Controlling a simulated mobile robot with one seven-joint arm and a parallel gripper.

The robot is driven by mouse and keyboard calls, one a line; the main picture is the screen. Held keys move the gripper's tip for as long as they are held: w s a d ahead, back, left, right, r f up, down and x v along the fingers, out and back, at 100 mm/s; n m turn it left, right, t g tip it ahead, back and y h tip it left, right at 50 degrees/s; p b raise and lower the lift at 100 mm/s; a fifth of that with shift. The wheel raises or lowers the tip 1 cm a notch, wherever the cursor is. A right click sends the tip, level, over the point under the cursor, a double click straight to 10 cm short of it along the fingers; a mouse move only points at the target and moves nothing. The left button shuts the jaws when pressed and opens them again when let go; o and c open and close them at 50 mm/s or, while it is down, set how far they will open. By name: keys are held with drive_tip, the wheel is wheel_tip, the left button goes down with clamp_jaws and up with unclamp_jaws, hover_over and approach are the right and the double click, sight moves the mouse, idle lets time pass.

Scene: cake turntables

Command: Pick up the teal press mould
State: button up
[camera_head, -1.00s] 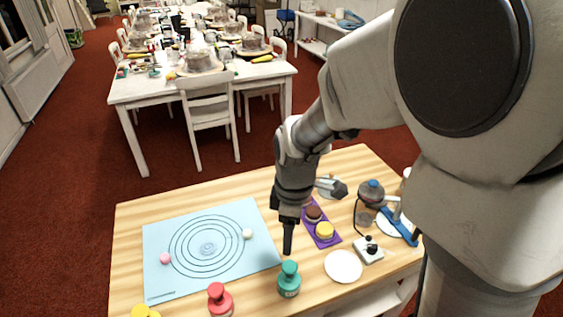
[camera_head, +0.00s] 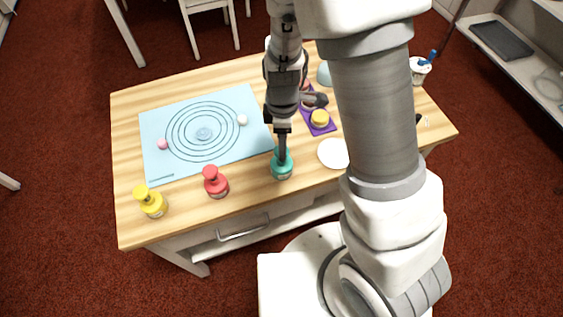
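The teal press mould (camera_head: 282,168) stands upright near the front edge of the wooden table, right of the red press mould (camera_head: 215,183). My gripper (camera_head: 282,150) points down at the teal mould's top knob, with its dark fingers overlapping the knob in the picture. The fingers line up as one dark strip from this side, so I cannot tell whether they are open or closed around the knob. The mould's base appears to rest on the table.
A yellow press mould (camera_head: 151,202) stands at the front left. A blue mat (camera_head: 165,125) with printed rings and small balls lies behind. A white plate (camera_head: 332,153) lies right of the teal mould, and a purple tray (camera_head: 318,129) is beyond it.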

sight(282, 161)
drive_tip(key=shift+s+a+f, duration=0.1)
drive_tip(key=shift+f, duration=3.65)
clamp_jaws()
